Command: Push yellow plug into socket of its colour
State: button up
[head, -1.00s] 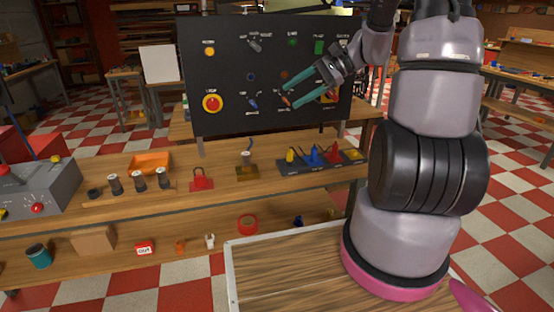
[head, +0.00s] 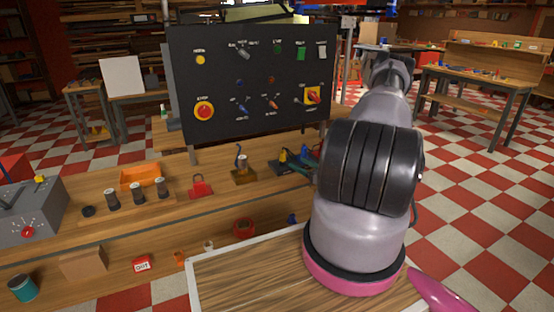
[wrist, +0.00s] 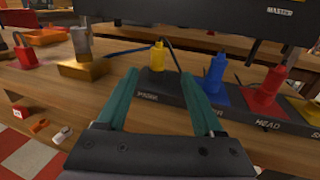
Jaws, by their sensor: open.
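The yellow plug (wrist: 157,58) stands upright at the left end of a dark rack (wrist: 152,118), by the label PARK. It also shows small in the head view (head: 283,156). My gripper (wrist: 160,76) is open and empty. In the wrist view its teal fingers frame the yellow plug from either side, with the plug appearing beyond the fingertips. A yellow part (wrist: 307,110), probably the yellow socket, is cut off at the right edge of the wrist view. In the head view my arm hides the rack's right part.
A blue plug (wrist: 215,76) and a red plug (wrist: 266,90) stand on the rack right of the yellow one. A brass-coloured block with a grey post (wrist: 82,68) stands left. The black control panel (head: 250,85) rises behind the bench.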

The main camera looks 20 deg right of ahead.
aim_at(282, 155)
jog(key=x, duration=1)
jog(key=shift+w+a+f, duration=0.1)
jog(key=shift+w+a, duration=0.15)
grip_shut()
